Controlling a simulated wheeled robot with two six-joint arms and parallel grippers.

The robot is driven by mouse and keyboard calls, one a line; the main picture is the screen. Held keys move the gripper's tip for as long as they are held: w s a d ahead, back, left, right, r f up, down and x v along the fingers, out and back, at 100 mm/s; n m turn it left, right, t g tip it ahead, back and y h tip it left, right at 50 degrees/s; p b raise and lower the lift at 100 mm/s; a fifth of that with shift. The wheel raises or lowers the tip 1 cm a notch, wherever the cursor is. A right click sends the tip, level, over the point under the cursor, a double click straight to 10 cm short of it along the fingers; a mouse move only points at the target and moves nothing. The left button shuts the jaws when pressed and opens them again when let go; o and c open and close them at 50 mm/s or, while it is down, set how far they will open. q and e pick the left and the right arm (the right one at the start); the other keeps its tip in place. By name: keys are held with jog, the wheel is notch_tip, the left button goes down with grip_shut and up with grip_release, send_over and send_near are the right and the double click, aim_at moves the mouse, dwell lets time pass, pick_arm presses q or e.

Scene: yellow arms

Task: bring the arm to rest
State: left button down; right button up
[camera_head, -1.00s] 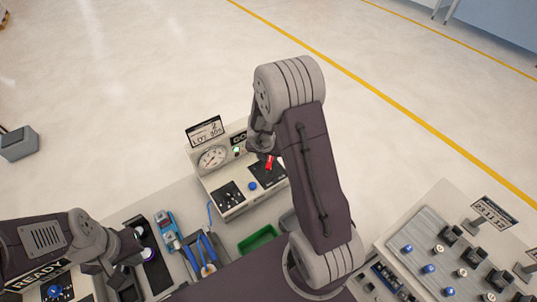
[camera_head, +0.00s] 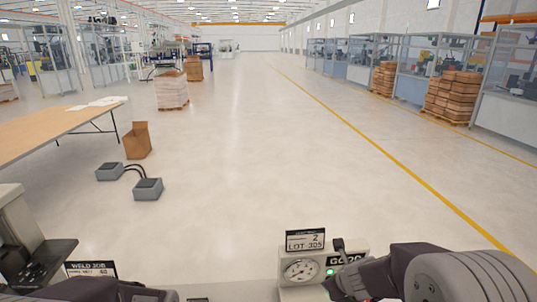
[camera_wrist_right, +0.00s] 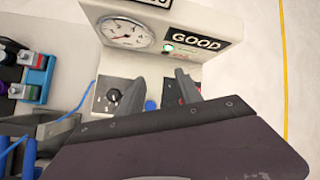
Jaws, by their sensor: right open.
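My right arm comes in from the lower right of the head view, with its gripper (camera_head: 338,287) low in front of a pale test console.
A "LOT-305" sign (camera_head: 305,240) stands on the console. A "WELD JOB" sign (camera_head: 91,269) is at lower left. Beyond lie open floor, grey boxes (camera_head: 147,189), a carton (camera_head: 137,140) and a wooden table (camera_head: 60,128). Blue-handled tools sit left in the wrist view.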

jog(key=s+a+f+n+g, duration=0.1)
jog(key=s+f+n+g, duration=0.2)
jog(key=s+n, duration=0.6)
jog(key=s+a+f+n+g, duration=0.1)
jog(key=s+f+n+g, duration=0.2)
jog(key=s+n, duration=0.5)
jog(key=n+b, duration=0.1)
jog(key=n, duration=1.2)
jog(key=shift+s+y, duration=0.35)
jog(key=shift+y, duration=0.05)
jog(key=shift+a, duration=0.1)
